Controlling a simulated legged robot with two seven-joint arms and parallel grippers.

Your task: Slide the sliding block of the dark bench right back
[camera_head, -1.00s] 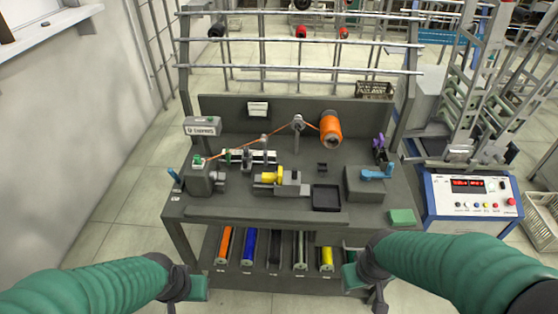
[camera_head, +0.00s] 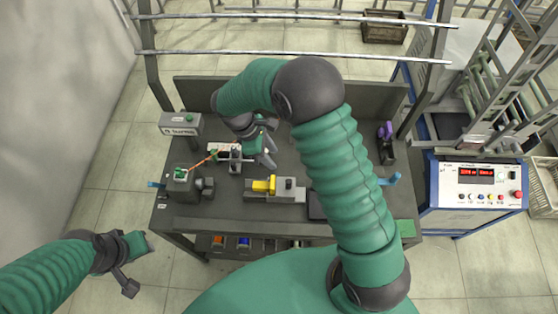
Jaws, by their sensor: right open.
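The dark bench (camera_head: 240,224) stands in front of me. A short black-and-white rail (camera_head: 221,148) lies on its top, left of centre, with a small dark upright sliding block (camera_head: 235,159) on it. My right gripper (camera_head: 270,146) reaches over the bench from above. It is open, just right of the sliding block, and covers the right part of the rail. I cannot tell whether it touches the block. My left gripper (camera_head: 134,264) hangs off the bench at the lower left, away from everything; its opening is unclear.
A grey fixture (camera_head: 287,188) with a yellow bobbin (camera_head: 263,186) sits in front of the rail. An orange thread (camera_head: 203,161) runs from the left post (camera_head: 182,175). A blue-white control box (camera_head: 477,185) stands at the right.

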